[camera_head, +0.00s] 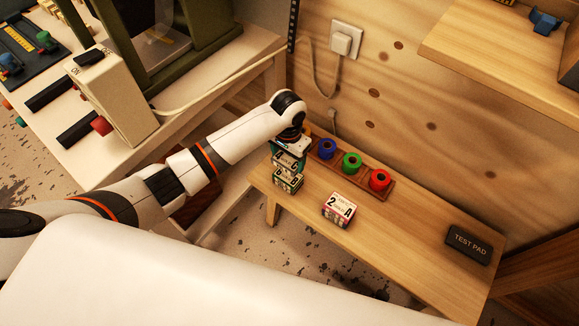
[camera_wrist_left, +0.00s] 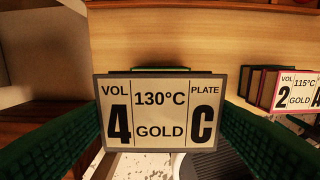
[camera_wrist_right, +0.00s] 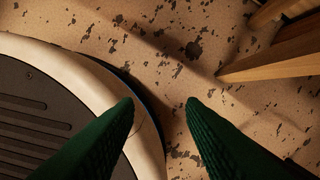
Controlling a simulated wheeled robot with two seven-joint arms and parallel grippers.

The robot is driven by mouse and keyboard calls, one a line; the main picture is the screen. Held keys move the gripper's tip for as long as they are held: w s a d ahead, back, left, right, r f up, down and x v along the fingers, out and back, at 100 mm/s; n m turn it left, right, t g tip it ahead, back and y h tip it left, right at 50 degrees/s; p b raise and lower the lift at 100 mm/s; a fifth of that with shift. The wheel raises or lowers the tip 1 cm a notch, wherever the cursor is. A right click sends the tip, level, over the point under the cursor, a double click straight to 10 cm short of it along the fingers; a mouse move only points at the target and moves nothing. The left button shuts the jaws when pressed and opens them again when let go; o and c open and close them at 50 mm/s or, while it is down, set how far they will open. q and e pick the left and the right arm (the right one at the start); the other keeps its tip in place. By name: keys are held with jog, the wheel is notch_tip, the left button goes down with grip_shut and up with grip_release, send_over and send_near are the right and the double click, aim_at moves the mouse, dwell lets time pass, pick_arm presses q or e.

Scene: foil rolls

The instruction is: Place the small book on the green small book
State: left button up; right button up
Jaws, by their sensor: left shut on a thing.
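My left gripper (camera_head: 287,152) is shut on a small grey-framed book (camera_wrist_left: 160,112), labelled "VOL 4, 130°C, GOLD, PLATE C". The label faces the left wrist camera, between two green fingers. In the head view this book (camera_head: 286,165) is directly above a green-edged small book (camera_head: 287,184) at the left end of the bench. Whether the two touch cannot be told. A thin green edge shows behind the held book in the left wrist view; the rest is hidden. My right gripper (camera_wrist_right: 160,103) is open and empty over the floor.
A pink-edged book marked "2 A" (camera_head: 339,209) sits to the right on the wooden bench (camera_head: 410,230). A wooden rack (camera_head: 313,150) holds blue (camera_head: 327,149), green (camera_head: 352,163) and red (camera_head: 380,180) rolls behind. A black test pad (camera_head: 468,244) lies at the right end.

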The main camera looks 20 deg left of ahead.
aim_at(288, 169)
pick_arm(q)
notch_tip(288, 169, down, 5)
jog(key=shift+f+b, duration=0.2)
jog(key=shift+b, duration=0.5)
jog(key=shift+f, duration=0.3)
pick_arm(e)
jog(key=w+r, duration=0.2)
jog(key=r, duration=0.1)
jog(key=w+r, duration=0.1)
jog(key=shift+w+a+r, duration=0.25)
jog(key=shift+w, duration=0.05)
pick_arm(q)
jog(key=shift+f, duration=0.15)
jog(key=o, duration=1)
